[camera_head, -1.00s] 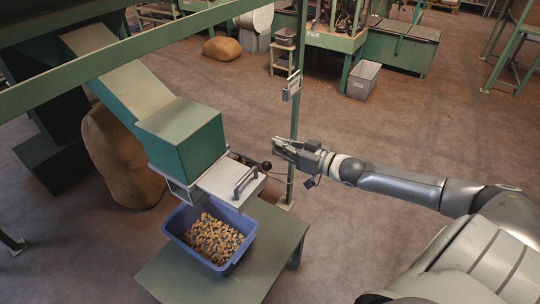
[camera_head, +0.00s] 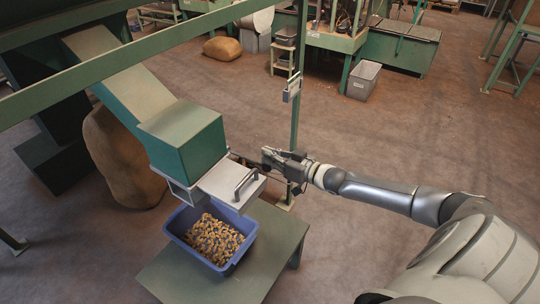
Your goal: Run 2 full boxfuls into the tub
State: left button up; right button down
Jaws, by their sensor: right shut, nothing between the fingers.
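A blue tub (camera_head: 241,255) holding a layer of brown nuts (camera_head: 215,240) stands on a low green table. Above it is the green box (camera_head: 183,142) at the lower end of a sloping chute (camera_head: 122,78). A light grey metal slide (camera_head: 222,186) with a bar handle (camera_head: 246,184) sticks out from the box's lower end, partly over the tub. My right gripper (camera_head: 267,158) is shut and empty, just right of the box near a dark lever behind it. The gripper hides the lever's knob; I cannot tell whether they touch. My left gripper is not in view.
A green post (camera_head: 298,120) with a small grey sign (camera_head: 292,88) rises just behind my right gripper. The low green table (camera_head: 205,283) has bare room in front of the tub. A brown sack (camera_head: 120,160) leans under the chute.

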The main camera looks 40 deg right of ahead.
jog(key=shift+f, duration=0.1)
jog(key=shift+s+d+f+b, duration=0.1)
jog(key=shift+f+b, duration=0.3)
jog(key=shift+f, duration=0.2)
jog(key=shift+s+d+f+b, duration=0.1)
jog(key=shift+f+b, duration=0.3)
jog(key=shift+f, duration=0.2)
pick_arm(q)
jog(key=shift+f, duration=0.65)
pick_arm(e)
jog(key=shift+s+a, duration=0.1)
jog(key=shift+r+p, duration=0.2)
jog(key=shift+p, duration=0.1)
jog(key=r+p, duration=0.1)
jog(key=w+r+p, duration=0.1)
jog(key=r, duration=0.1)
jog(key=r+p, duration=0.1)
jog(key=shift+w+r+p, duration=0.25)
jog(key=shift+w+p, duration=0.15)
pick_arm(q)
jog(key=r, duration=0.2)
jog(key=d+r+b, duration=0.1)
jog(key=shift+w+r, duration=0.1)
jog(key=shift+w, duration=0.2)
pick_arm(e)
jog(key=f+v, duration=0.1)
jog(key=v, duration=0.9)
jog(key=shift+f, duration=0.3)
